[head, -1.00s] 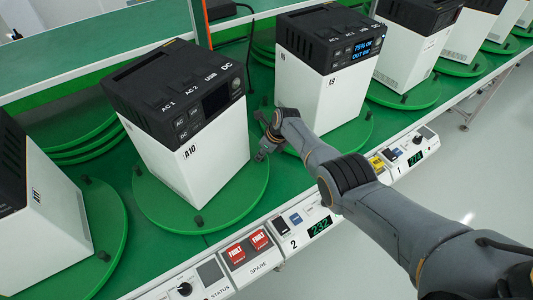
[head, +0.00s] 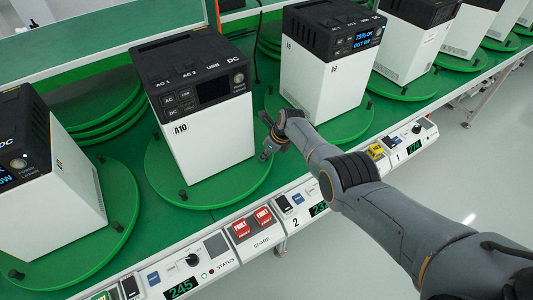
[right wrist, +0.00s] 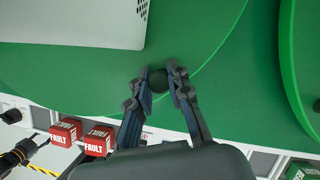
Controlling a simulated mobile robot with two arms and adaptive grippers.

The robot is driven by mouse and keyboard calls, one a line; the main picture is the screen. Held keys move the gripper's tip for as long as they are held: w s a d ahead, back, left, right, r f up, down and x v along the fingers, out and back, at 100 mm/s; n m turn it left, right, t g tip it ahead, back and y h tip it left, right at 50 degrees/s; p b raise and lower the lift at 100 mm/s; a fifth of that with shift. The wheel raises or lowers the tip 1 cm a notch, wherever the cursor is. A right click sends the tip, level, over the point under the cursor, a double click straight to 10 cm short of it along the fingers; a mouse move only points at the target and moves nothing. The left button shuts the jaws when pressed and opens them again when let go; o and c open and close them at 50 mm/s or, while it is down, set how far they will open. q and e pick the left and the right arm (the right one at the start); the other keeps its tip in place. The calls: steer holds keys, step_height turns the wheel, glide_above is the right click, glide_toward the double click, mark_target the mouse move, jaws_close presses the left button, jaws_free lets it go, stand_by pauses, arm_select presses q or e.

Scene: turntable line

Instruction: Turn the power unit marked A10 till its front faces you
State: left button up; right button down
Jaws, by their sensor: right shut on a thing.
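The power unit marked A10 (head: 207,132) is a white box with a black top. It stands upright on a round green turntable (head: 226,192).
Unit A9 (head: 322,85) stands on its turntable to the right, and another unit (head: 60,190) on one to the left.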

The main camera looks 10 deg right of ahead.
steer(key=shift+w+a+r, duration=0.1)
steer(key=c, duration=1.5)
jaws_free()
steer(key=shift+r, duration=0.45)
steer(key=shift+v, duration=1.05)
steer(key=v, duration=0.9)
steer(key=shift+f, duration=0.1)
steer(key=shift+s, duration=0.25)
